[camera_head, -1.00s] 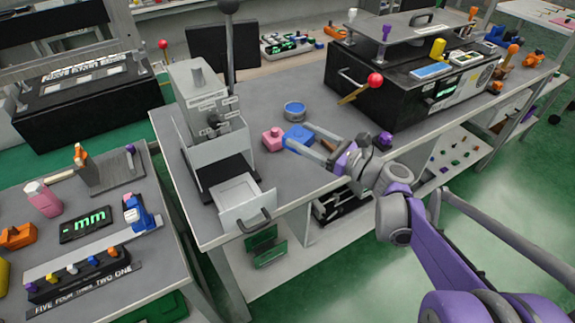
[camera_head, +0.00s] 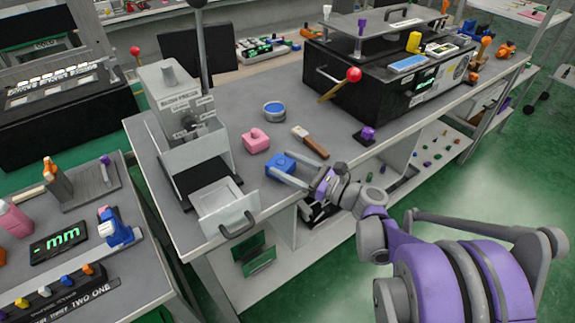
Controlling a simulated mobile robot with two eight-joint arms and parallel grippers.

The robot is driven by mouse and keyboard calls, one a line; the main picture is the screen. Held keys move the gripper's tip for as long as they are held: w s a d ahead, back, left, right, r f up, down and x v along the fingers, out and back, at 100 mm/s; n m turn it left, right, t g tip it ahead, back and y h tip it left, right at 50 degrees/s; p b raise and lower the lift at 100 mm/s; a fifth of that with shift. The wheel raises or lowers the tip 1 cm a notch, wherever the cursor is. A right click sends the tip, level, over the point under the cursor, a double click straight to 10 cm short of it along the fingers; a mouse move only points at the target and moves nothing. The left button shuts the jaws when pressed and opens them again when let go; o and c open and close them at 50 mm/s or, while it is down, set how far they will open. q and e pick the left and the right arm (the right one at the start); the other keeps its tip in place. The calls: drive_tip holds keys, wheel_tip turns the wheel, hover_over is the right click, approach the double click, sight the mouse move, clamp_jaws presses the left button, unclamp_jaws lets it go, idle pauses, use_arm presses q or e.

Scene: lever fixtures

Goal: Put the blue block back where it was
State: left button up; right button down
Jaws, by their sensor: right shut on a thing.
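The blue block (camera_head: 279,163) is near the front edge of the middle bench, in front of the pink block (camera_head: 256,140) and apart from it. My right gripper (camera_head: 281,171) reaches in from the right and is shut on the blue block, with its fingers hiding part of it. I cannot tell whether the block touches the bench top or is slightly above it. My left gripper is not in view.
A brown-and-white object (camera_head: 311,143) and a round blue tin (camera_head: 274,112) lie behind the block. A grey press (camera_head: 180,105) with an open drawer (camera_head: 229,210) stands left. A black box with a red-knobbed lever (camera_head: 353,75) stands right.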

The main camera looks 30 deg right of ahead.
drive_tip(key=shift+f, duration=0.2)
unclamp_jaws()
drive_tip(key=shift+r, duration=0.15)
drive_tip(key=shift+s+d+r, duration=0.1)
drive_tip(key=shift+s+d, duration=0.05)
drive_tip(key=v, duration=1.1)
drive_tip(key=shift+s+p, duration=0.3)
drive_tip(key=shift+p, duration=0.05)
